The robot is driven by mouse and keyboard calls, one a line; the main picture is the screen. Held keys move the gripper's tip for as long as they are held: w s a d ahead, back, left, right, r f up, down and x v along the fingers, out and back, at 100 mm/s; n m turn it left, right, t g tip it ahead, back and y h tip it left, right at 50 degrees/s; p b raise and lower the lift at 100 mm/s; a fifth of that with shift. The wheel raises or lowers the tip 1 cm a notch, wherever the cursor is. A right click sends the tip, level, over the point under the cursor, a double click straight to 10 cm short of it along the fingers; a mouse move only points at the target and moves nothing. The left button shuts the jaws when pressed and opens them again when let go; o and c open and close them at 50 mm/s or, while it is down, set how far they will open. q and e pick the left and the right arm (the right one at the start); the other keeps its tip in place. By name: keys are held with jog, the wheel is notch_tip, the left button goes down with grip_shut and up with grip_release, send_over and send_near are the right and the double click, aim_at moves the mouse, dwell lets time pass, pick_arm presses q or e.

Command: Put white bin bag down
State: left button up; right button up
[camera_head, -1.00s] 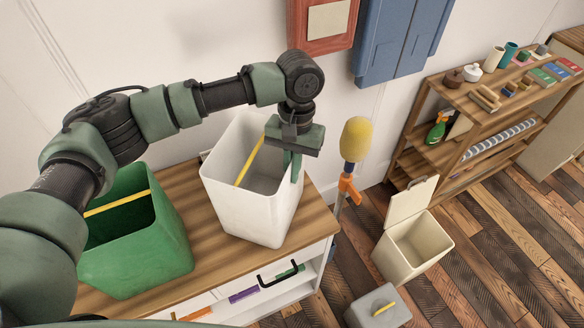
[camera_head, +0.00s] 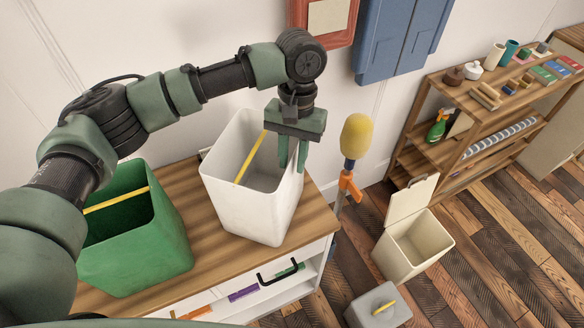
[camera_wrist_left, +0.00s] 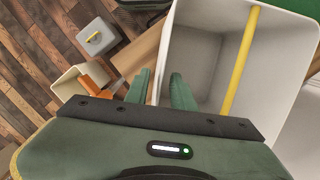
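The white bin bag (camera_head: 262,213) looks like a white open-topped bin with a yellow strip across its mouth. It stands upright on the wooden cabinet top (camera_head: 207,252), near its right end. My left gripper (camera_head: 292,168) is at its right rim, pointing down. Its fingers are spread apart, one inside the mouth and one outside. In the left wrist view the bag's wall (camera_wrist_left: 158,75) runs between the two fingers (camera_wrist_left: 160,92), with gaps showing. My right gripper is not in view.
A green bin (camera_head: 150,245) with a yellow strip stands left of the white one. A yellow-headed mop (camera_head: 356,137) stands close on the right. A cream lidded bin (camera_head: 420,247) and a grey box (camera_head: 377,308) are on the floor. A shelf (camera_head: 470,130) stands at right.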

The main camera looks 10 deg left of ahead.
pick_arm(q)
jog(key=r, duration=0.3)
jog(key=w+r+b, duration=0.1)
jog(key=r, duration=0.5)
jog(key=shift+w+d+r+b, duration=0.1)
jog(key=shift+w+d+b, duration=0.1)
jog(key=shift+b, duration=0.15)
